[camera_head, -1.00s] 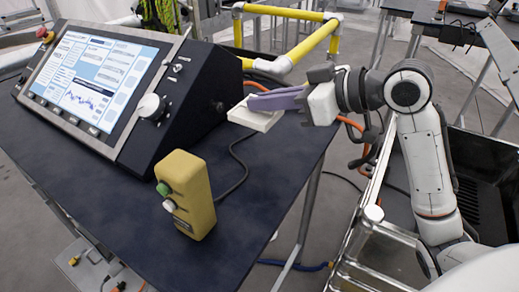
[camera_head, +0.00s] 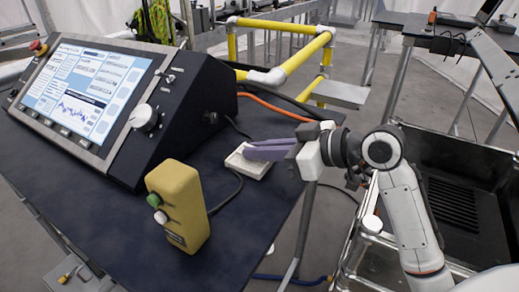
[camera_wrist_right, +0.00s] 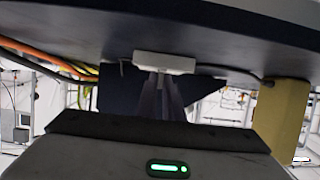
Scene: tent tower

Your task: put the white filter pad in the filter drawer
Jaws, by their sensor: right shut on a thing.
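The white filter pad (camera_head: 248,162) is a flat, pale square piece near the right edge of the dark table. My right gripper (camera_head: 262,153), with purple fingers, is shut on it and reaches in from the right. In the right wrist view the pad (camera_wrist_right: 164,64) shows at the fingertips, close to the dark tabletop. I cannot tell whether it touches the table. No filter drawer can be made out. My left gripper is not in view.
On the dark table (camera_head: 110,225) stand a console with a screen (camera_head: 85,85) and a yellow box with green and white buttons (camera_head: 180,205). A dark cable runs between them. A yellow railing (camera_head: 305,50) stands behind.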

